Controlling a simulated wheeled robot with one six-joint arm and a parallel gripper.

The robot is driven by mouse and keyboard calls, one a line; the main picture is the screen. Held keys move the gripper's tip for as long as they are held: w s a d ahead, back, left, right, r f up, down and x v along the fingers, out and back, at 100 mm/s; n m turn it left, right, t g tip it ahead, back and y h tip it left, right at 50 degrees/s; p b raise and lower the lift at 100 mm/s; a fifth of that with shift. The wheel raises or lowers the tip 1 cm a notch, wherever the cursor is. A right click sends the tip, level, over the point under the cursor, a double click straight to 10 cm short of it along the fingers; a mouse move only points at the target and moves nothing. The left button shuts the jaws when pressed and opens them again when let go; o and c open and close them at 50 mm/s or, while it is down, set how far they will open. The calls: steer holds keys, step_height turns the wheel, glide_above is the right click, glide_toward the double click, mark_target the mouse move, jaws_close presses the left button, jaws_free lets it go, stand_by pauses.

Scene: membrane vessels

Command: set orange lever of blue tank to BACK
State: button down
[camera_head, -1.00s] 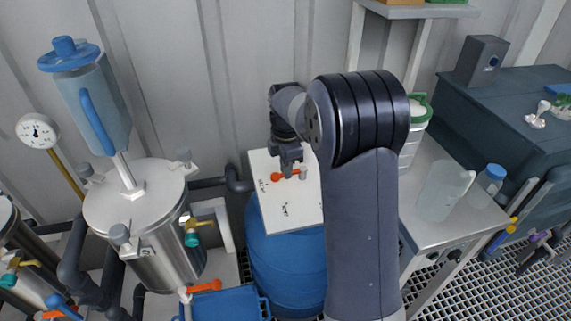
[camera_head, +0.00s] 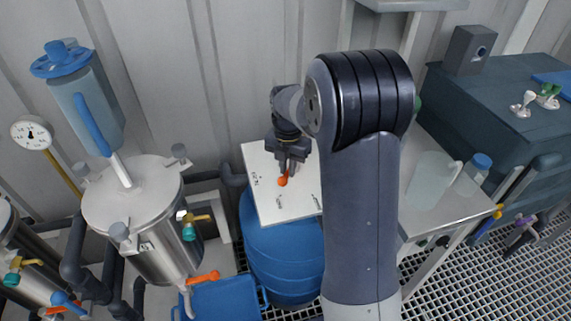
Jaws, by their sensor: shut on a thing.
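The blue tank (camera_head: 285,252) stands in the middle of the view with a white panel (camera_head: 297,205) on its top. The orange lever (camera_head: 283,181) is on this panel, with its free end toward the front left. My gripper (camera_head: 289,171) is over the panel and shut on the orange lever, its jaws pointing down. The jaws and the lever's pivot partly hide each other, so the exact grip is hard to see. Small dark labels show on the panel, too small to read.
A steel vessel (camera_head: 148,210) with a clear blue-capped cylinder (camera_head: 88,105) stands on the left. A blue crate (camera_head: 222,300) is at the front. A steel table (camera_head: 440,212) with a jug (camera_head: 428,180) is on the right. The corrugated wall is close behind.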

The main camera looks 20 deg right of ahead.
stand_by(0.3)
steer(key=c, duration=1.4)
jaws_free()
steer(key=shift+c, duration=0.2)
step_height(320, 180, up, 11)
steer(key=shift+p, duration=0.4)
steer(key=shift+f, duration=0.25)
